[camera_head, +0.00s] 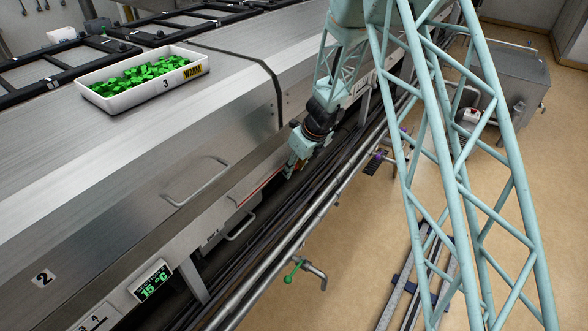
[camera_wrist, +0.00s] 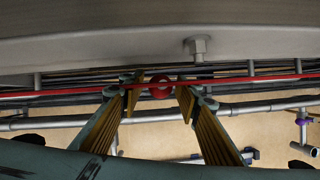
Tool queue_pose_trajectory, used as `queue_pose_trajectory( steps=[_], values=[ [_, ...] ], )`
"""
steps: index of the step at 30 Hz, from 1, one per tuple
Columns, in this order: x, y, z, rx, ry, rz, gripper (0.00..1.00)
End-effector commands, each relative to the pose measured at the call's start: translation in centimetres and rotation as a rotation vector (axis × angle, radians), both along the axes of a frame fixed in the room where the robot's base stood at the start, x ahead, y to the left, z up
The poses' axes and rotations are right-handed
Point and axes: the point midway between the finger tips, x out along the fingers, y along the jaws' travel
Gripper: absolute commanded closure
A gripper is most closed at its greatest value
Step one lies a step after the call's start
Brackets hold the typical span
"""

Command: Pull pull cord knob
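The pull cord (camera_wrist: 70,92) is a thin red line running across the wrist view below a metal edge. A red round knob (camera_wrist: 160,87) sits on it near the middle of that view. My gripper (camera_wrist: 157,95) is open, with its yellow-brown ribbed fingers on either side of the knob and a small gap showing at each side. In the head view my gripper (camera_head: 291,170) is down beside the steel hood's front edge. A short piece of red cord (camera_head: 258,186) shows left of it there. The knob is hidden in the head view.
A steel hood (camera_head: 120,150) fills the left, with a handle (camera_head: 197,183) on its face. A white tray of green pieces (camera_head: 143,99) stands on top. Pipes (camera_head: 270,255) run along the front, with a green-handled valve (camera_head: 292,271).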

Motion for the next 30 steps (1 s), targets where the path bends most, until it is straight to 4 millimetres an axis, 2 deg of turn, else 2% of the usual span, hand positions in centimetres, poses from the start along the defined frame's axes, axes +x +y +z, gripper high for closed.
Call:
queue_pose_trajectory(
  steps=[11, 30],
  values=[
    [-0.4, -0.5, 1.8, 0.001, -0.002, 0.0, 0.69],
    [-2.2, -2.4, 8.0, 0.0, -0.001, 0.0, 0.69]
  ],
)
